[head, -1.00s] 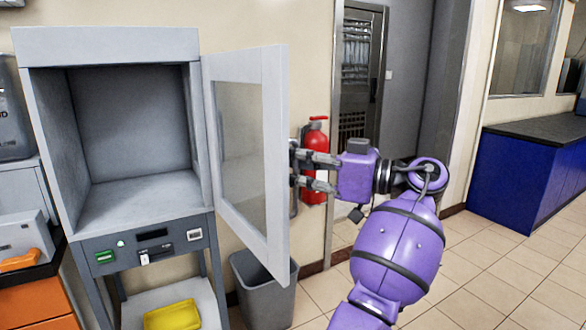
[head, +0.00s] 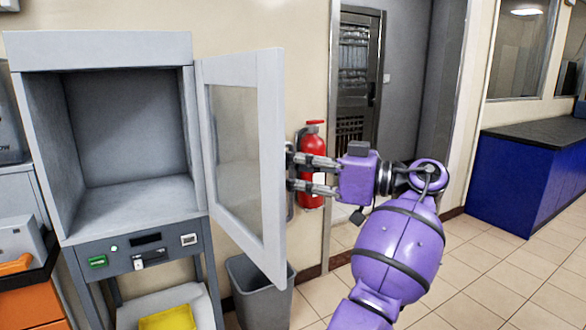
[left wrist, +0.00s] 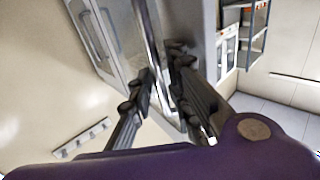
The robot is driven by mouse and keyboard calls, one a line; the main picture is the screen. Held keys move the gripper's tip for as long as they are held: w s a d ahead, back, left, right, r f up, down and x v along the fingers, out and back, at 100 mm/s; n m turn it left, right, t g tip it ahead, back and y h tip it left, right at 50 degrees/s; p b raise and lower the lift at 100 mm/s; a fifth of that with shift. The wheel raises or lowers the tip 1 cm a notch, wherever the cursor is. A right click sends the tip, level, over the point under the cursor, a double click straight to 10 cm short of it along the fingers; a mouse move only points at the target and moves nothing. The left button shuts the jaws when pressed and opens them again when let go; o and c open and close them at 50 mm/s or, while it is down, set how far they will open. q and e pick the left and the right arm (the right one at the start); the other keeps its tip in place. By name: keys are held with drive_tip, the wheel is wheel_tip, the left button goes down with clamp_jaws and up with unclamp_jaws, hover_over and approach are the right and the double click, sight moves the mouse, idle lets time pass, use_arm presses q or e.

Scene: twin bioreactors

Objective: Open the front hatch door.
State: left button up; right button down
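The hatch door (head: 270,150), a light grey frame with a glass pane, stands wide open on the right side of the grey cabinet (head: 120,50). Its handle (head: 290,205) is on the outer face, largely covered by my fingers. My left gripper (head: 312,175) reaches the handle from the right, one finger above the other. In the left wrist view, the fingertips (left wrist: 162,65) lie on either side of the shiny handle bar (left wrist: 151,35), apparently closed on it. The cabinet's interior is visible and empty. My right gripper is not in view.
A grey bin (head: 262,297) stands below the door. A red fire extinguisher (head: 313,150) hangs on the wall behind my gripper. A yellow item (head: 168,319) lies on the lower shelf. The tiled floor (head: 490,270) at right is clear.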

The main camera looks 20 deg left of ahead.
use_arm(q)
drive_tip(key=shift+a, duration=0.1)
drive_tip(key=d, duration=1.2)
drive_tip(key=shift+w+d, duration=0.15)
drive_tip(key=shift+w, duration=0.2)
